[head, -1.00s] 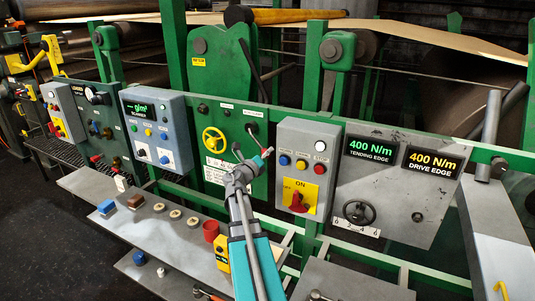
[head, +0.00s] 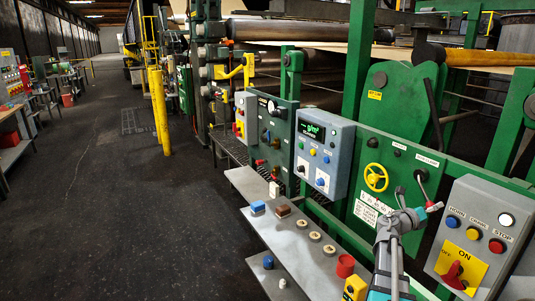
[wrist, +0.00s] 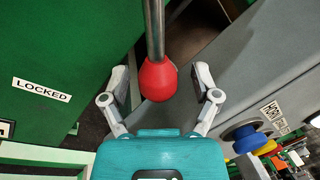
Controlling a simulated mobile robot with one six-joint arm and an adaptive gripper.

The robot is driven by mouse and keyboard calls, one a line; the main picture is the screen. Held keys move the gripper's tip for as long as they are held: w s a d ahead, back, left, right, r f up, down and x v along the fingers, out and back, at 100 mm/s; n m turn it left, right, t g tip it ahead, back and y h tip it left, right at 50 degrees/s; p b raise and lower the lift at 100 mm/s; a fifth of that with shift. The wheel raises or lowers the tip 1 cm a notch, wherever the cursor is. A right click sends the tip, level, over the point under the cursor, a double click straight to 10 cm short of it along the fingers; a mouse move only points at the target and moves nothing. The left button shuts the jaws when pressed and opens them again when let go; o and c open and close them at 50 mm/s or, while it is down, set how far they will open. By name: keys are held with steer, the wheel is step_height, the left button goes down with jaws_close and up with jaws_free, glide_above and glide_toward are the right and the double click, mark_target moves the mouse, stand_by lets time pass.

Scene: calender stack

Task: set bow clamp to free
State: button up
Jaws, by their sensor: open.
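A lever with a grey shaft and red knob (wrist: 157,80) hangs between the spread fingers of my gripper (wrist: 161,82) in the wrist view. The fingers stand apart from the knob on both sides. A LOCKED label (wrist: 42,90) is on the green panel to the left. In the head view my gripper (head: 418,206) is at the lower right, by the red knob (head: 434,207) of the lever on the green panel (head: 362,155). The lever points downward from its pivot. The label above it is too small to read surely.
A yellow handwheel (head: 376,177) is left of the lever. A grey box with buttons and a red rotary switch (head: 455,272) stands close on the right. A bench (head: 245,184) with small parts runs below. The aisle floor (head: 130,220) at left is clear.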

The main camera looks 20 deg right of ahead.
steer(key=w+a+f+m+y, duration=0.25)
steer(key=a+f+m, duration=0.3)
steer(key=a, duration=0.35)
steer(key=w+a+f+m+y, duration=0.1)
steer(key=a+f+m+y, duration=0.35)
steer(key=a+m, duration=0.4)
steer(key=w+a+f+m+y, duration=0.25)
steer(key=a+f+m, duration=0.2)
steer(key=a, duration=0.65)
steer(key=s+a+f+m+y, duration=0.1)
steer(key=a+f+m+y, duration=0.1)
steer(key=a, duration=0.7)
steer(key=s+a+f+m+y, duration=0.2)
steer(key=a+m+y, duration=0.2)
steer(key=a, duration=0.6)
steer(key=s+a+f+m+g+y, duration=0.1)
steer(key=s+a+f+m+y, duration=0.1)
steer(key=a, duration=0.8)
steer(key=shift+a+f+m+y, duration=0.2)
steer(key=shift+f+m+y, duration=0.25)
steer(key=shift+y, duration=0.6)
steer(key=shift+w+r, duration=0.1)
